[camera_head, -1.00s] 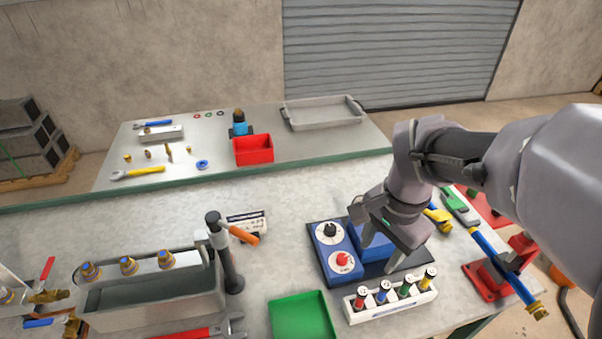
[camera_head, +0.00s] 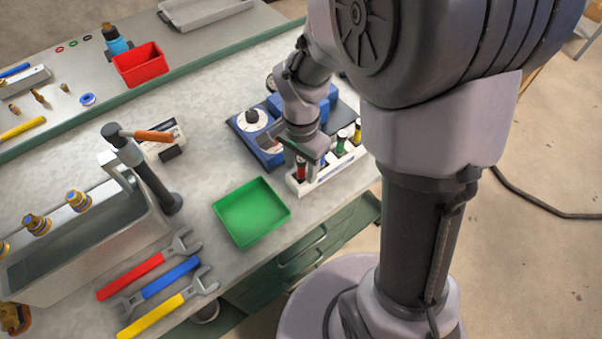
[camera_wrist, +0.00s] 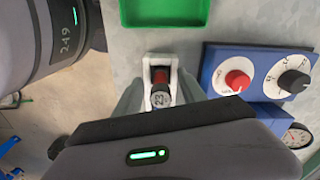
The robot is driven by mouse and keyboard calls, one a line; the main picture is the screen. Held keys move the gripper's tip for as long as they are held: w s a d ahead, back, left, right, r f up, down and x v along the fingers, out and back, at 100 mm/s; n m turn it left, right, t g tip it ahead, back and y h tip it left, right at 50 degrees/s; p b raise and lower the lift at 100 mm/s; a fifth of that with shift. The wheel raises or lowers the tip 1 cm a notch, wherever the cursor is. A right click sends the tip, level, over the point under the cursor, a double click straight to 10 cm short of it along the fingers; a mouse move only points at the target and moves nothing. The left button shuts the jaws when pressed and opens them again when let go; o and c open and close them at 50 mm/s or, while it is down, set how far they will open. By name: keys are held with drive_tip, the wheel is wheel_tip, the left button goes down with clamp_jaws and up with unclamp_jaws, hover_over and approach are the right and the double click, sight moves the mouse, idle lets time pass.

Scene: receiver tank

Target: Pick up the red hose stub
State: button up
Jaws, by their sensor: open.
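The red hose stub (camera_head: 301,172) stands upright at the near left end of the white rack (camera_head: 330,173). My gripper (camera_head: 304,160) is open and points down at that end of the rack. In the wrist view the fingers of my gripper (camera_wrist: 160,92) lie on either side of the stub, apart from each other. I cannot tell whether they touch it. The green stub (camera_head: 341,142) and yellow stub (camera_head: 357,130) stand farther along the rack; the blue one is hidden behind my gripper.
A green tray (camera_head: 252,212) lies left of the rack. A blue panel with knobs (camera_head: 258,135) stands close behind it. Several wrenches (camera_head: 160,290) and a metal tank (camera_head: 85,245) with a post (camera_head: 150,175) are farther left. The bench edge is close to the rack.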

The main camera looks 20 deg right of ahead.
drive_tip(key=shift+f, duration=0.25)
clamp_jaws()
drive_tip(key=shift+r, duration=0.1)
